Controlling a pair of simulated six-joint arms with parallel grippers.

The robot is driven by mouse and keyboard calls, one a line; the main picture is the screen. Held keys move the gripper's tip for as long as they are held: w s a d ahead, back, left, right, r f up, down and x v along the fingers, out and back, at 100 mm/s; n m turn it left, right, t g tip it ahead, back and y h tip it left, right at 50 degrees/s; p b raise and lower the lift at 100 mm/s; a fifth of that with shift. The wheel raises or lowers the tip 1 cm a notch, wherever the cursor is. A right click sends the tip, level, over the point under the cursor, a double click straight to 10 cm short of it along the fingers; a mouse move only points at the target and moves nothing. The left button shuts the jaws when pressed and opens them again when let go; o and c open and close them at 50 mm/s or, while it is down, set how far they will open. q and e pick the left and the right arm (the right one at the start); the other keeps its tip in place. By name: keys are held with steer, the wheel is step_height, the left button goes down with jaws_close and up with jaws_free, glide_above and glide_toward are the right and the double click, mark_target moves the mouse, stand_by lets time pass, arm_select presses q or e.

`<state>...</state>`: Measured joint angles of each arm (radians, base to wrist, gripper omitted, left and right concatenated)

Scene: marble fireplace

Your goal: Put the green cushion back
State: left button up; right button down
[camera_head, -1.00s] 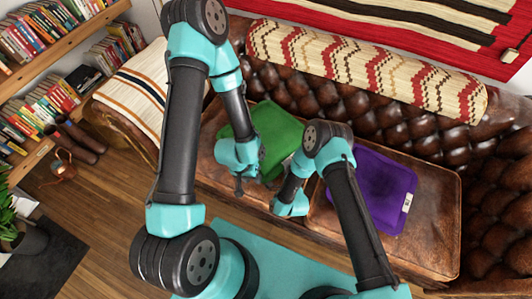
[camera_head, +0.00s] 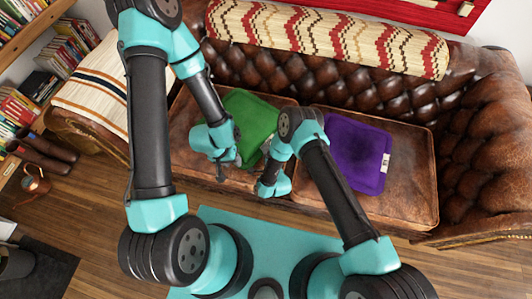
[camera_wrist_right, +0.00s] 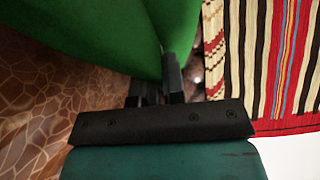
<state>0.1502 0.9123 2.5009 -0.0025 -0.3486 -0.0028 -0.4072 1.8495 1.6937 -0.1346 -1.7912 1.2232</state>
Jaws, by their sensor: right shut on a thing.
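The green cushion (camera_head: 252,112) lies on the left seat of the brown leather sofa, leaning toward the backrest. My left gripper (camera_head: 220,174) is at its lower left edge and points down; whether its jaws are open or shut does not show. My right gripper (camera_head: 267,146) is at the cushion's lower right edge, partly hidden by my right arm. In the right wrist view its dark fingers (camera_wrist_right: 155,88) are shut on the edge of the green cushion (camera_wrist_right: 110,35), which fills the upper left.
A purple cushion (camera_head: 358,153) with a white label lies on the right seat. A patterned roll (camera_head: 330,38) runs along the sofa's back. A striped cloth (camera_head: 100,95) covers the left armrest. A copper can (camera_head: 34,181) stands on the floor at the left.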

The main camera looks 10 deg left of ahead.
steer(key=shift+f, duration=1.6)
steer(key=c, duration=1.2)
jaws_free()
